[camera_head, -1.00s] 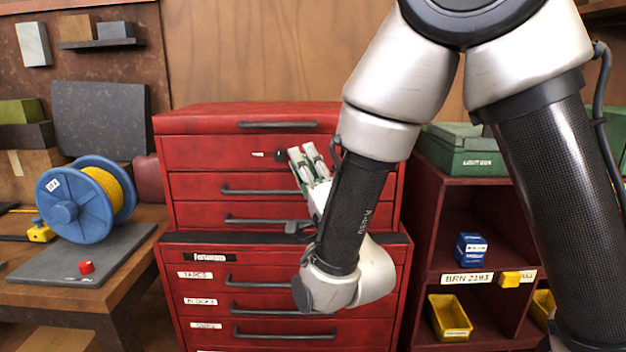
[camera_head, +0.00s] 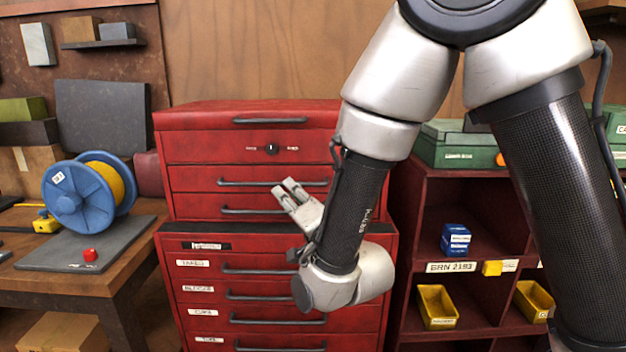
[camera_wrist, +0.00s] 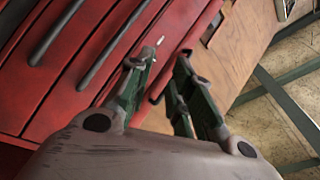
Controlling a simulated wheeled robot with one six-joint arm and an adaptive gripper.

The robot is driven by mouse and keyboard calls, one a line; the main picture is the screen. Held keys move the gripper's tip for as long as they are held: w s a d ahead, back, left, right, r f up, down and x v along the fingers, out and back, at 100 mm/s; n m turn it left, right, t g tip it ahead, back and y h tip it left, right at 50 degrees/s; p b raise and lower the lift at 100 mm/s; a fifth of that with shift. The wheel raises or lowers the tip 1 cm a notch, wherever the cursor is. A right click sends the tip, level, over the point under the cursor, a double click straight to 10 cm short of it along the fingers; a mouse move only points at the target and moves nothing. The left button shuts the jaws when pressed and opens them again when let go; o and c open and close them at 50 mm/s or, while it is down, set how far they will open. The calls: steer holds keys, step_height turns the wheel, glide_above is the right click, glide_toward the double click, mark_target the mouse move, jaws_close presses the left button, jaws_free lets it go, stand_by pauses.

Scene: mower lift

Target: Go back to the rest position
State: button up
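My gripper (camera_head: 285,190) is in front of the red tool chest (camera_head: 190,152), pointing up and to the left. Its two fingers are apart with nothing between them. In the wrist view my gripper (camera_wrist: 162,62) also shows two dark green fingers with an empty gap. The red drawer fronts and dark handles of the chest (camera_wrist: 75,70) lie beyond the fingers there. I cannot tell the exact distance from the fingertips to the drawers. All the chest drawers that I can see look shut.
A wooden bench (camera_head: 110,275) at the left holds a blue reel (camera_head: 75,198) with yellow cord and a red button (camera_head: 90,254). A red shelf (camera_head: 412,215) at the right holds blue boxes (camera_head: 456,238) and yellow bins (camera_head: 437,307). A green box (camera_head: 455,150) sits on top.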

steer(key=s+f+n+g+h, duration=0.35)
steer(key=f+n+g, duration=0.4)
steer(key=f, duration=0.65)
steer(key=s+d+n+g+h, duration=0.1)
steer(key=s+d+g+h, duration=0.1)
steer(key=s+d+g, duration=0.45)
steer(key=s+d+r+m+h, duration=0.1)
steer(key=s+d+r, duration=0.2)
steer(key=d, duration=0.8)
steer(key=s+d+r+m+t+h, duration=0.1)
steer(key=s+d+r+h, duration=0.1)
steer(key=s+d+r, duration=0.2)
steer(key=s+d+r+m+h, duration=0.1)
steer(key=d+r, duration=0.7)
steer(key=d, duration=1.1)
steer(key=s+h, duration=0.1)
steer(key=s, duration=0.1)
steer(key=shift+s+d+r, duration=0.35)
steer(key=shift+s, duration=0.05)
steer(key=shift+o, duration=0.4)
